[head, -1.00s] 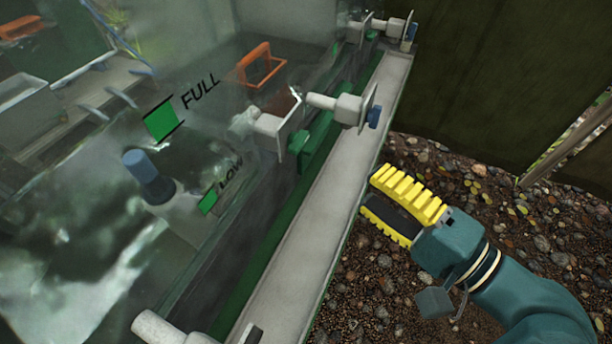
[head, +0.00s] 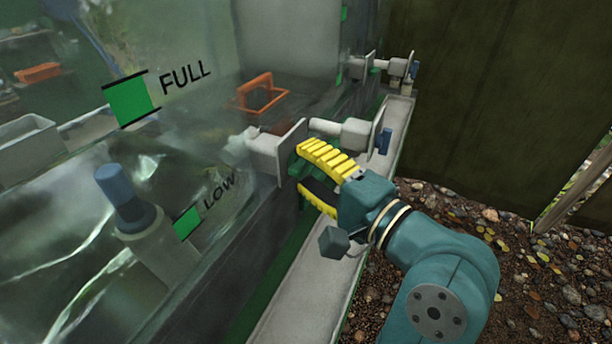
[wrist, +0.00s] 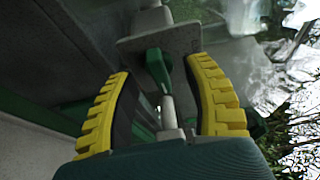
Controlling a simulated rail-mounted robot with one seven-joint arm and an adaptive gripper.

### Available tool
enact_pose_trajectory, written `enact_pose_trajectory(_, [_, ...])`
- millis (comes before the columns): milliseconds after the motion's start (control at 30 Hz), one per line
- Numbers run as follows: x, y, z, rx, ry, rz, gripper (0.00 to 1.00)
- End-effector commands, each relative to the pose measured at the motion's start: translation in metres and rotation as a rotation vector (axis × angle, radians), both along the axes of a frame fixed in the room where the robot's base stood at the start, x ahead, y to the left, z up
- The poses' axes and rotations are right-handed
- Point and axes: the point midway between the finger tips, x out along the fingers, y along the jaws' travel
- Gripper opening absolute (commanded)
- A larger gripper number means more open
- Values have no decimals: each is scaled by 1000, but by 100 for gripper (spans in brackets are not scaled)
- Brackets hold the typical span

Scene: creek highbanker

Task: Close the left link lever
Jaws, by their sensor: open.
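A pale valve fitting with square plates (head: 264,146) is mounted on the wall of the clear tank. In the wrist view, a green lever-like piece (wrist: 157,66) stands by its grey plate (wrist: 160,43), with a pale rod (wrist: 168,108) below it. I cannot tell for sure whether this is the left link lever. My gripper (head: 299,172) is open, its yellow ribbed fingers close to the fitting. In the wrist view, the green piece lies between the fingertips (wrist: 160,70), with gaps visible on both sides. In the head view, the fingers hide most of it.
A similar fitting (head: 400,68) stands farther back. A blue-capped post (head: 124,200) and an orange handle (head: 262,92) show in the tank area. A pale ledge (head: 300,305) runs below my gripper. A dark wall (head: 500,90) and gravel (head: 480,225) lie to the right.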

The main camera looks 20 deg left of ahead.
Motion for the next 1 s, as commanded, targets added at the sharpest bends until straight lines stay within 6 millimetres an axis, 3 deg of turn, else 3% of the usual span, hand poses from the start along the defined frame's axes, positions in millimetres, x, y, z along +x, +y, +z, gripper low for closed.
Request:
enact_pose_trajectory(333, [3,7,1,0,0,0,51])
enact_pose_trajectory(600, [3,7,1,0,0,0,0])
enact_pose_trajectory(1000, [3,7,0,-1,-9,2,0])
